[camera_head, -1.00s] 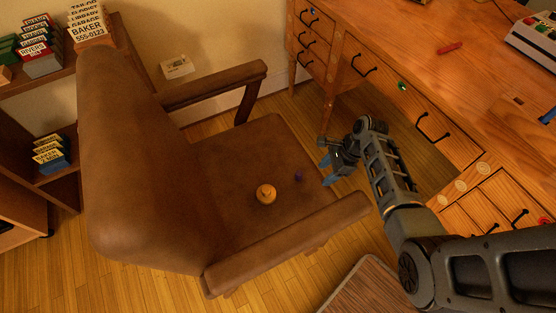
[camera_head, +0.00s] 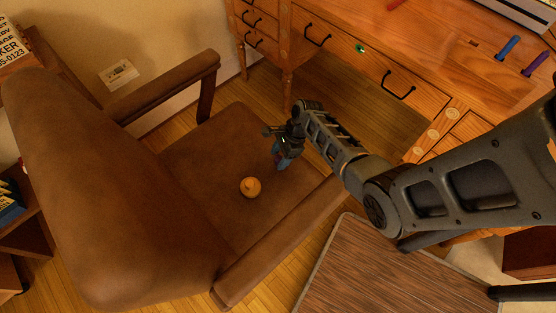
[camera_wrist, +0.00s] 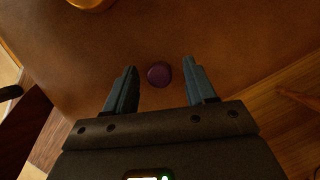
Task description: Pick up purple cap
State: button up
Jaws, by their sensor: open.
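The purple cap (camera_wrist: 159,74) is a small dark round piece lying on the brown seat of the chair. My gripper is open and empty. In the head view my gripper (camera_head: 281,163) is above the right part of the chair seat (camera_head: 225,140), and the cap is hidden behind it.
An orange round object (camera_head: 251,187) lies on the seat, left of my gripper. The chair's near armrest (camera_head: 280,245) and far armrest (camera_head: 165,88) flank the seat. A wooden desk (camera_head: 345,70) with drawers stands behind, at the right.

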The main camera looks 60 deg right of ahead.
jog(key=shift+w+f, duration=0.1)
jog(key=shift+f, duration=0.25)
jog(key=shift+c, duration=0.2)
jog(key=shift+a, duration=0.1)
grip_shut()
